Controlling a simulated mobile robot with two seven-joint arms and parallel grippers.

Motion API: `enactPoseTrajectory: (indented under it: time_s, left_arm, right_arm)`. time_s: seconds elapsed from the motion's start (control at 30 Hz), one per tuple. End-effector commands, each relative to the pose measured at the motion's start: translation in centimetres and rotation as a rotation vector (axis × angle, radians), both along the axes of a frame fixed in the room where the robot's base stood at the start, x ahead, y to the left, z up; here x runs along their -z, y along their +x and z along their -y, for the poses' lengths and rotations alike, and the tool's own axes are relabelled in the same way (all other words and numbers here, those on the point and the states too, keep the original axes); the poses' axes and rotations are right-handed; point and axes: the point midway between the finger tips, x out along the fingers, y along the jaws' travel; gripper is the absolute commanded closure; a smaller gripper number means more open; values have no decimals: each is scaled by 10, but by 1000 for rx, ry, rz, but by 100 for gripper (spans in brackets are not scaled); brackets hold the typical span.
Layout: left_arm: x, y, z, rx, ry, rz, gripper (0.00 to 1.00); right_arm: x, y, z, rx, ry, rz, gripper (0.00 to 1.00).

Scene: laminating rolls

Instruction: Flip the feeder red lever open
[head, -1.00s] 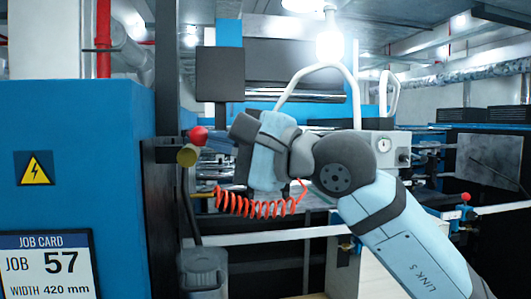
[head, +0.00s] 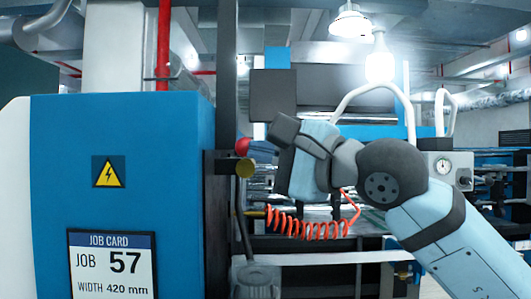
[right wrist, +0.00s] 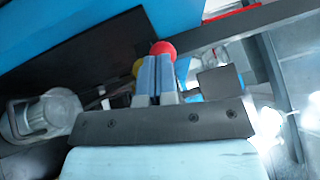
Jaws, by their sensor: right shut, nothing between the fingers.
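The feeder's red lever shows as a red ball knob (head: 242,146) beside the right edge of the blue cabinet, at a dark bracket. It also shows in the right wrist view (right wrist: 162,48), just beyond my fingertips. My right gripper (head: 256,149) points left at the knob, its fingers shut and empty. In the right wrist view the two grey-blue fingers (right wrist: 156,72) lie side by side and overlap the knob's lower part. I cannot tell if they touch it. The lever's shaft is hidden. My left gripper is out of view.
A brass-yellow knob (head: 245,168) sits just below the red one. The blue cabinet (head: 55,190) with a job card (head: 112,262) fills the left side. A coiled red hose (head: 305,228) hangs below my right wrist. A grey motor-like unit (head: 256,280) stands lower down.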

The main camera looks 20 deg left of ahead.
Motion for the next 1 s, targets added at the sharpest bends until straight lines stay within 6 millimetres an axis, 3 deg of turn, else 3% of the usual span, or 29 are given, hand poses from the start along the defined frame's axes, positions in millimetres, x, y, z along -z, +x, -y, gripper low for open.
enactPoseTrajectory:
  time_s: [0.2,0.4,0.5,0.7,1.0]
  left_arm:
    - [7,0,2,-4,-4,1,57]
    - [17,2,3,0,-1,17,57]
    - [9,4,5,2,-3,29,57]
    - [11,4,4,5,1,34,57]
    - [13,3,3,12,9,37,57]
  right_arm:
    - [4,3,7,1,1,1,100]
    - [13,8,37,-1,0,2,100]
    - [14,-6,58,-2,0,3,100]
    - [19,-26,94,-1,0,2,100]
    - [21,-40,117,-3,0,-1,100]
